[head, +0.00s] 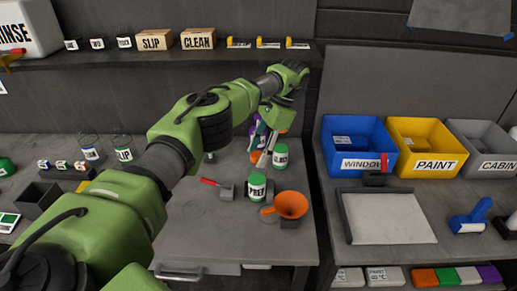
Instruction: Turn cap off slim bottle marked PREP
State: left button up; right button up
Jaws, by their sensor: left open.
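The bottle marked PREP (257,188) stands upright on the middle workbench, with a dark label, white lettering and some green on it. Its cap is too small to make out clearly. My left gripper (262,152) hangs over the bench just behind and above the PREP bottle, pointing down. It is open, and I see nothing held in it. A gap seems to lie between its fingertips and the bottle, but depth is hard to judge. My right gripper is not in view.
A green-and-white labelled bottle (280,157) is close beside the gripper. A red-handled scraper (217,185) lies to the left. Blue (338,178) and yellow (405,167) bins stand right. The bench front is clear.

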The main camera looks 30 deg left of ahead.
pick_arm(q)
jog(key=m+p, duration=0.1)
jog(key=m+t+y+p, duration=0.1)
jog(key=m+p, duration=0.1)
jog(key=shift+s+r+m, duration=0.15)
jog(key=shift+r+m, duration=0.15)
jog(key=shift+r, duration=0.05)
jog(key=m+t+p, duration=0.1)
jog(key=m, duration=0.1)
jog(key=shift+f+m+y+p, duration=0.1)
jog(key=shift+m+y+p, duration=0.2)
jog(key=shift+m, duration=0.8)
jog(key=m, duration=0.1)
jog(key=m+t, duration=0.1)
jog(key=shift+f+m+t+p, duration=0.2)
jog(key=shift+m+t+p, duration=0.1)
jog(key=shift+m+p, duration=0.1)
jog(key=shift+m+t, duration=0.4)
jog(key=shift+m, duration=0.6)
jog(key=shift+c, duration=0.3)
